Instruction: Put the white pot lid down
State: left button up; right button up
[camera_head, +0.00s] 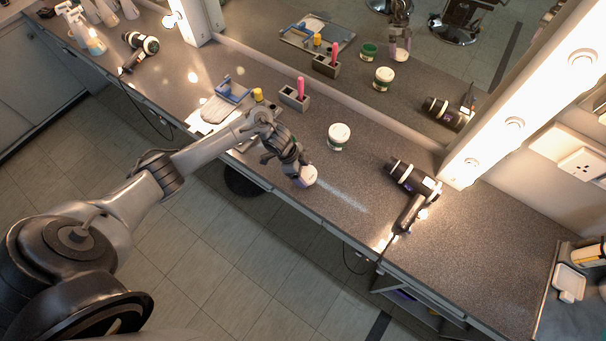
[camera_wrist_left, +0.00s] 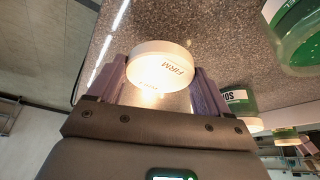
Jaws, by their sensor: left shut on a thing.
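The white pot lid (camera_head: 309,176), a short round disc, is held at the tip of my left gripper (camera_head: 303,171) near the counter's front edge. In the left wrist view the lid (camera_wrist_left: 160,66), marked "FIRM", sits between the two fingers of the left gripper (camera_wrist_left: 158,82). I cannot tell whether it touches the counter. A pot with a white top (camera_head: 339,136) stands on the counter to the upper right of the gripper. A green pot (camera_wrist_left: 302,38) shows at the upper right of the left wrist view. My right gripper is not in view.
A hair dryer (camera_head: 411,190) lies to the right. A grey holder (camera_head: 294,98) with a pink item (camera_head: 301,87) stands behind the gripper, near a blue tray (camera_head: 233,90). The mirror (camera_head: 445,75) runs along the back. The counter (camera_head: 342,188) between lid and dryer is clear.

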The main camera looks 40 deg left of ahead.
pick_arm(q)
notch_tip(320, 180, down, 2)
jog(key=shift+s+f, duration=0.1)
jog(key=shift+f, duration=0.1)
jog(key=shift+f, duration=0.1)
jog(key=o, duration=0.9)
jog(key=shift+o, duration=0.2)
